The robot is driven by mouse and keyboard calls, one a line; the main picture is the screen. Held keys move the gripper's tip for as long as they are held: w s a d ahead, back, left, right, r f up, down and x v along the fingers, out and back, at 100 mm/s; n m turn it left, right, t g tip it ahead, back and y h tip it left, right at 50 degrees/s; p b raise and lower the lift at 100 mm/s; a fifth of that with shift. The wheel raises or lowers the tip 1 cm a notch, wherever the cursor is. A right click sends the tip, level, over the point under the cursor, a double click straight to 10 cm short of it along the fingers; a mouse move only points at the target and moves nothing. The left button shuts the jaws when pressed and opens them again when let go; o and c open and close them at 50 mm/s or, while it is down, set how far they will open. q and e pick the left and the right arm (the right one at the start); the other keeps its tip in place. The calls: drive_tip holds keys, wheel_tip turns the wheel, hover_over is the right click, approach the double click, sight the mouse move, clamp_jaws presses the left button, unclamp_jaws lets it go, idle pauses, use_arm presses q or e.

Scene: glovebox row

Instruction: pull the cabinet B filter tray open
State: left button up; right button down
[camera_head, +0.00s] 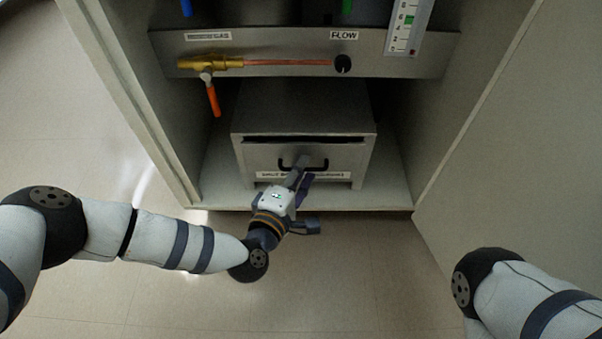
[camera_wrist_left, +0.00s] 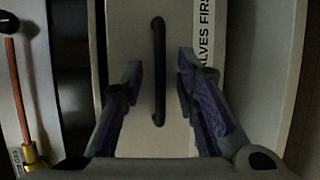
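The filter tray (camera_head: 262,158) is a grey metal drawer front in a box housing low inside the open cabinet. A dark slit runs along its top edge. Its black bar handle (camera_head: 325,163) is on the front, partly covered by my gripper, and it shows whole in the left wrist view (camera_wrist_left: 158,70). My left gripper (camera_wrist_left: 160,72) is open, with its purple-padded fingers on either side of the handle and gaps between them and the bar. My right gripper is outside the view; only part of my right arm shows at the lower right.
A grey panel (camera_head: 270,69) above the housing carries a brass valve with an orange lever (camera_head: 213,101), a copper pipe and a black knob (camera_head: 343,63). Cabinet walls stand on both sides. A white label (camera_head: 330,175) runs below the handle. The floor in front is clear.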

use_arm(q)
clamp_jaws()
